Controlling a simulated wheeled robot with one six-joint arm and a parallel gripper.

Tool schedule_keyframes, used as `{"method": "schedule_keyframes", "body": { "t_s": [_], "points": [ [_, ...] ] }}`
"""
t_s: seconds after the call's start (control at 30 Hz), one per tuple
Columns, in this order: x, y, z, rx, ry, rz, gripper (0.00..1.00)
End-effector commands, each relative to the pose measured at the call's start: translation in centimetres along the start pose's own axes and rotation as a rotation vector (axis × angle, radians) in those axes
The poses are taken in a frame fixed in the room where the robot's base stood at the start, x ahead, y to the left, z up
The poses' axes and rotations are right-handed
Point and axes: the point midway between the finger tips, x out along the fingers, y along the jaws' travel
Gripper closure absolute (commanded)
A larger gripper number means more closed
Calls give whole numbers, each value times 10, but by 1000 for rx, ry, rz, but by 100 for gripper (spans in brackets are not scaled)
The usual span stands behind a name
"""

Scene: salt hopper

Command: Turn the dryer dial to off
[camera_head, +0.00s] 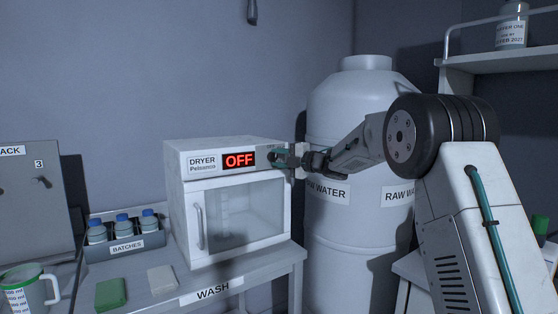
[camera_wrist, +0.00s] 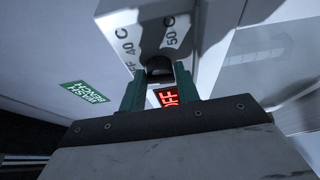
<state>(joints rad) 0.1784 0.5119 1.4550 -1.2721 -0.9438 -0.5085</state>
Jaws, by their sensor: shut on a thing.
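The white dryer (camera_head: 186,160) stands on the bench, with its glass door shut and a handle on the door's left side. Its red display (camera_head: 239,160) reads OFF. My gripper (camera_head: 277,157) is at the upper right of the dryer's front, its green fingers over the dial. In the wrist view the dark dial (camera_wrist: 158,66) sits between the two fingers of my gripper (camera_wrist: 159,84), which are shut on it. Marks for 40 C and 50 C show on the panel above the dial, and part of OFF shows beside them. The dial's pointer is hidden.
A rack of blue-capped bottles (camera_head: 124,241) stands left of the dryer. A green sponge (camera_head: 111,294), a pale block (camera_head: 161,279) and a measuring jug (camera_head: 33,289) are on the bench (camera_head: 262,265). A big white raw water tank (camera_head: 345,240) stands close on the right, behind my arm.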

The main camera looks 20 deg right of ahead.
Motion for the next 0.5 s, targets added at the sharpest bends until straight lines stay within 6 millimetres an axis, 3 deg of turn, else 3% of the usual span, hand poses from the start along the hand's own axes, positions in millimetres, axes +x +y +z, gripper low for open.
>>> {"method": "schedule_keyframes", "body": {
  "t_s": [0.5],
  "points": [
    [0, -1, 0, -153, 1, -68, 91]
  ]
}}
